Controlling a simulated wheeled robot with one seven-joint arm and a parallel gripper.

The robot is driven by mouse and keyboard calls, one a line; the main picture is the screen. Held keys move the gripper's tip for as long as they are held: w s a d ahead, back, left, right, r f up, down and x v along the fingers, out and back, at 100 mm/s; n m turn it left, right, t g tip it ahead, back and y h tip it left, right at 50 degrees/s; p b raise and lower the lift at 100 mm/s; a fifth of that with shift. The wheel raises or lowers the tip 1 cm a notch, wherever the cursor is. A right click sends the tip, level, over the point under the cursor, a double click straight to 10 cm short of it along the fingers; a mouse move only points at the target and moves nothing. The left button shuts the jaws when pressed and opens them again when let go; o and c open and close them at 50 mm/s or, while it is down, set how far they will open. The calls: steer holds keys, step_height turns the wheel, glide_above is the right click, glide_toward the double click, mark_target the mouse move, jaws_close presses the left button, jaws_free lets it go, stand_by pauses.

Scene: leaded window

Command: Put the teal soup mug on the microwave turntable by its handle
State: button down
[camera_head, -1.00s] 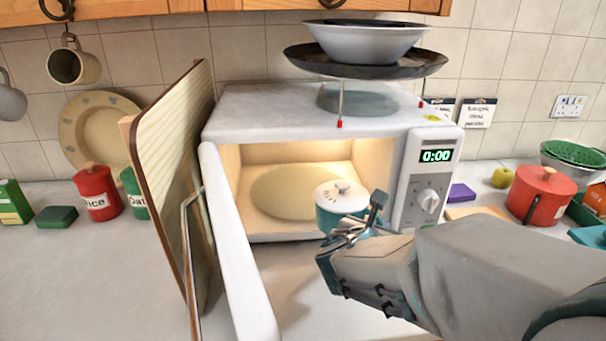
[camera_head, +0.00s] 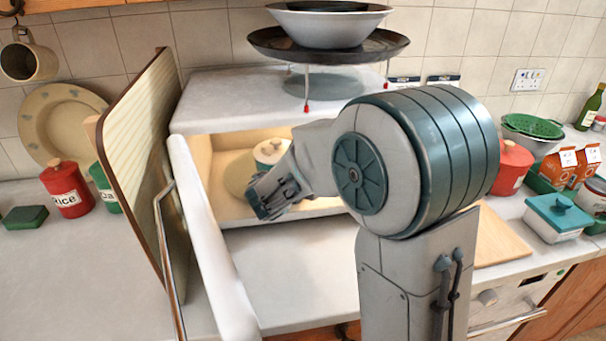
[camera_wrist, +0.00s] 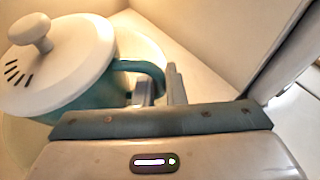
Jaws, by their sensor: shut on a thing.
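The teal soup mug (camera_wrist: 92,96) has a white vented lid with a round knob. In the head view its lid (camera_head: 270,150) shows inside the open microwave (camera_head: 235,95), over the right part of the pale round turntable (camera_head: 236,170). My arm hides most of the mug body there. My gripper (camera_wrist: 160,88) is shut on the mug's teal handle (camera_wrist: 145,66), at the mug's right side in the wrist view. The mug looks upright. I cannot tell whether its base touches the turntable.
The microwave door (camera_head: 208,235) stands open on the left, with a striped board (camera_head: 140,150) leaning beside it. A dark pan (camera_head: 328,43) and grey bowl stand on a rack on top. The microwave's side wall (camera_wrist: 265,40) is close to my gripper.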

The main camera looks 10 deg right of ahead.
steer(key=w, duration=0.1)
steer(key=w+a, duration=0.1)
steer(key=shift+w, duration=0.35)
steer(key=shift+s+f, duration=0.15)
steer(key=shift+f, duration=0.55)
steer(key=shift+f, duration=0.15)
steer(key=c, duration=1.5)
jaws_free()
